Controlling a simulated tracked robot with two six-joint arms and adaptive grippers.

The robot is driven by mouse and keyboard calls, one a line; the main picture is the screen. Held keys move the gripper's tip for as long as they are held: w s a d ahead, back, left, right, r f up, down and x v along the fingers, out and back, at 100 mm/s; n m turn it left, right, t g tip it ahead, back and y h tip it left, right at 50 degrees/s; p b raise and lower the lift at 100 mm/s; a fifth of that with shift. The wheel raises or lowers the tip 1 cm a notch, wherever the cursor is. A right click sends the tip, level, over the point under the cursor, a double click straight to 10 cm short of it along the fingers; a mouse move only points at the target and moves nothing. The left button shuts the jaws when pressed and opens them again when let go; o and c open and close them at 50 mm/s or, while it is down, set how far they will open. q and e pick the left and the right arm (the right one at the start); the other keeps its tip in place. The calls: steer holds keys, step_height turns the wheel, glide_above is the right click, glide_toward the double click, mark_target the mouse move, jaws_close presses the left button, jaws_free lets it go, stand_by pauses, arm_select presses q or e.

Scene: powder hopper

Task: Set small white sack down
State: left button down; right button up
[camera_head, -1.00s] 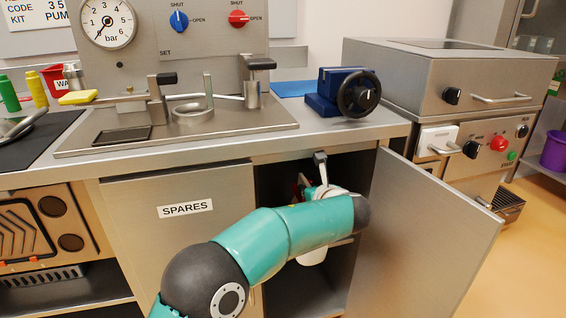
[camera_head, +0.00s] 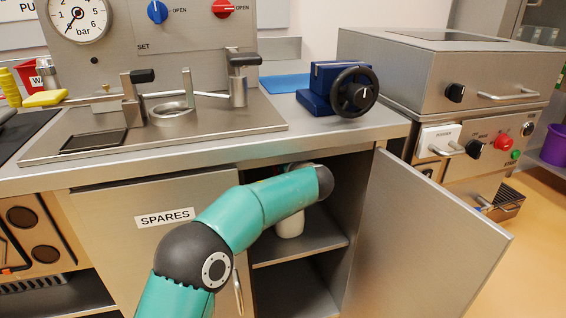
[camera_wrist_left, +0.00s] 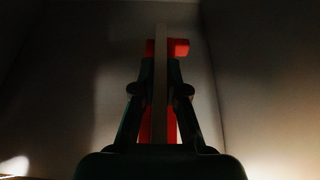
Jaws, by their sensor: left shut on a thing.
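My left gripper (camera_wrist_left: 160,85) is inside the open cupboard, hidden behind my teal arm in the head view. In the dark left wrist view its fingers are closed on a thin pale upright strip (camera_wrist_left: 161,80), seen edge-on. The strip fits the small white sack, but its full shape does not show. Red (camera_wrist_left: 180,47) shows on both sides of the strip. In the head view a rounded white shape (camera_head: 290,225) shows below my forearm, just over the cupboard shelf (camera_head: 310,246). I cannot tell whether it is the sack or whether it touches the shelf. My right gripper is out of view.
The cupboard's open door (camera_head: 430,235) stands to the right, and the closed SPARES door (camera_head: 110,235) is to the left. The steel worktop (camera_head: 215,160) lies above, with a blue device with a black handwheel (camera_head: 352,92). The shelf's visible front right part is clear.

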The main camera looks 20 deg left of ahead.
arm_select(q)
steer(key=shift+w+a, duration=0.5)
steer(key=shift+w, duration=0.15)
steer(key=shift+w+d+f, duration=0.1)
steer(key=shift+d+f, duration=0.05)
steer(key=shift+d, duration=0.15)
steer(key=shift+b, duration=0.3)
steer(key=shift+s+a, duration=0.2)
steer(key=shift+a, duration=0.05)
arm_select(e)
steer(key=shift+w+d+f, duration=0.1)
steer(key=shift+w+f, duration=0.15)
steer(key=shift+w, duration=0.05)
arm_select(q)
steer(key=c, duration=1.2)
jaws_free()
